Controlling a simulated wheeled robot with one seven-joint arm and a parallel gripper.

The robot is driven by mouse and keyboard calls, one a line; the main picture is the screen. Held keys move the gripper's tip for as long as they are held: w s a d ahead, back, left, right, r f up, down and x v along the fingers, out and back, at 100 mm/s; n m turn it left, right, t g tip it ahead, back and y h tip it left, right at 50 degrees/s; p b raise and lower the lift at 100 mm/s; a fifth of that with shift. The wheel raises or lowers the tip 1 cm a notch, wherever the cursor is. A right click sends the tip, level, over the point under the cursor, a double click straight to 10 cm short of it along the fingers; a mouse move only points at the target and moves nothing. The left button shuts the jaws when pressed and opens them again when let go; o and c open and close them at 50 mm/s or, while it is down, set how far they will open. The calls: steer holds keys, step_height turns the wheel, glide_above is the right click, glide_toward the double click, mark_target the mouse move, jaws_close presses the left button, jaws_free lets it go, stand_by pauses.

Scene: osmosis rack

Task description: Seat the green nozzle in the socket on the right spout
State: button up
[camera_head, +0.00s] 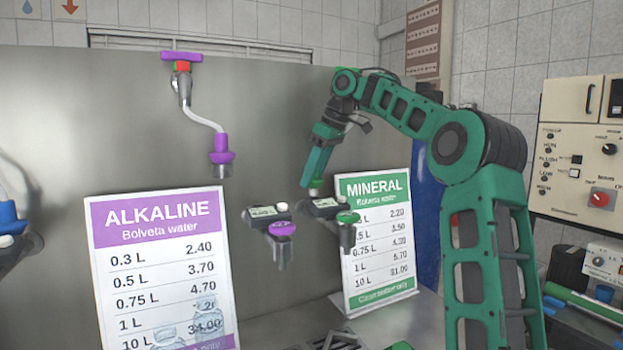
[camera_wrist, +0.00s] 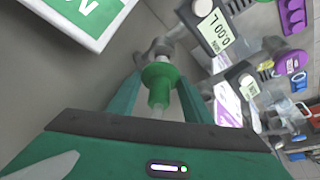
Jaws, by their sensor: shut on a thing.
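The green nozzle (camera_wrist: 158,84) is between the two fingers of my gripper (camera_wrist: 159,88) in the wrist view. It has a wider collar at its far end. My gripper also shows in the head view (camera_head: 314,180), pointing down, shut, its fingers hiding most of the nozzle. A silver fitting (camera_wrist: 155,50) lies just beyond the nozzle in the wrist view. I cannot tell whether the nozzle touches it; the socket's opening is not clear.
Right of the spout stands the MINERAL sign (camera_head: 380,192). A meter (camera_head: 325,204) is close beside my fingertips. To the left are a purple-topped spout (camera_head: 282,231), a hanging purple hose end (camera_head: 221,157) and the ALKALINE sign (camera_head: 160,250). A grey panel stands behind.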

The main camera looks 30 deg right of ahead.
mark_target(316, 179)
steer(key=shift+f, duration=0.2)
steer(key=shift+f, duration=0.9)
steer(key=shift+f, duration=0.15)
steer(key=shift+f, duration=0.3)
stand_by(0.4)
steer(key=o, duration=1.8)
steer(key=shift+r, duration=3.55)
